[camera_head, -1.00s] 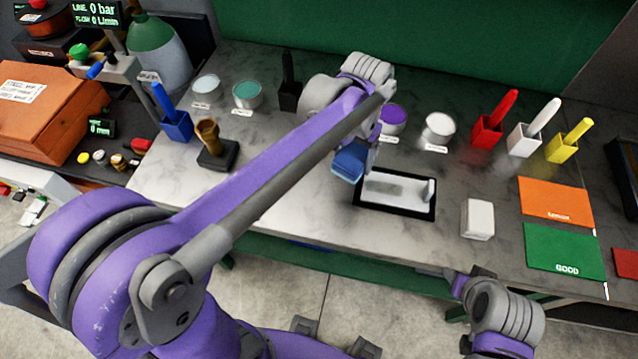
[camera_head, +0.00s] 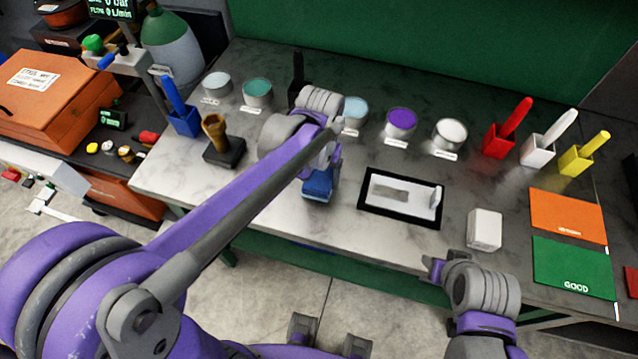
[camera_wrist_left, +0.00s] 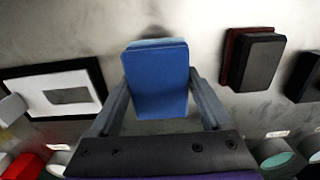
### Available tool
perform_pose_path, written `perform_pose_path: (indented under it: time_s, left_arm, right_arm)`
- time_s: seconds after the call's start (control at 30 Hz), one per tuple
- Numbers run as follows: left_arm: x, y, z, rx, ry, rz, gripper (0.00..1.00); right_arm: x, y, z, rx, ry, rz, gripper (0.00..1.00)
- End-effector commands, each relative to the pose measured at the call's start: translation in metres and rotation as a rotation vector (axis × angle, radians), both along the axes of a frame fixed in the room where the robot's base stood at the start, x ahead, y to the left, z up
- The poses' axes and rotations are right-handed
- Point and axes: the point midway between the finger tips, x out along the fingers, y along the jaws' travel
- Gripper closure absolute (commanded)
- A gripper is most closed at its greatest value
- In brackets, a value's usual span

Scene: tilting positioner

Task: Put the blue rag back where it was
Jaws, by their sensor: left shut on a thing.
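The blue rag (camera_head: 318,185) is a folded blue block in the left gripper, over the front part of the marble bench, left of the framed black-and-white tray (camera_head: 364,202). My left gripper (camera_head: 322,168) is shut on it; in the left wrist view the rag (camera_wrist_left: 157,85) sits between the two grey fingers. I cannot tell whether the rag touches the bench. My right gripper (camera_head: 436,268) is low at the bench's front edge, away from the rag; whether it is open is unclear.
A dark stand with a brown handle (camera_head: 214,131) is left of the rag. Several paint cups, including a purple one (camera_head: 401,122), line the back. A white block (camera_head: 484,229), an orange mat (camera_head: 567,215) and a green mat (camera_head: 570,263) are right. Bench around the rag is clear.

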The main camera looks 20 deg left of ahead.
Motion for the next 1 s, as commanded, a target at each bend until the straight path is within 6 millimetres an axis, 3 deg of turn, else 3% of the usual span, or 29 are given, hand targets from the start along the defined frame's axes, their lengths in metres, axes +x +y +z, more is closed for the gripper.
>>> perform_pose_path:
  time_s: [0.2,0.63,0.67,0.7,0.73,1.0]
  left_arm:
    - [0.000,0.000,-0.031,0.000,0.000,0.000,0.70]
    - [0.000,0.000,-0.038,0.000,0.001,0.000,0.70]
    - [0.000,0.000,-0.037,0.000,0.000,0.000,0.13]
    - [0.000,0.000,-0.037,0.000,0.000,0.000,0.06]
    - [0.000,0.000,-0.036,0.000,0.000,0.000,0.00]
    - [0.000,0.000,-0.034,0.000,-0.001,0.000,0.00]
  right_arm:
    - [-0.001,0.000,-0.004,0.000,0.002,0.000,0.50]
    - [-0.003,0.000,-0.008,0.000,0.005,0.000,0.50]
    - [-0.002,0.000,-0.007,0.000,0.005,0.000,0.50]
    - [-0.002,0.000,-0.006,0.000,0.004,0.000,0.50]
    - [-0.002,0.000,-0.006,0.000,0.004,0.000,0.50]
    - [-0.002,0.000,-0.004,0.000,0.003,0.000,0.50]
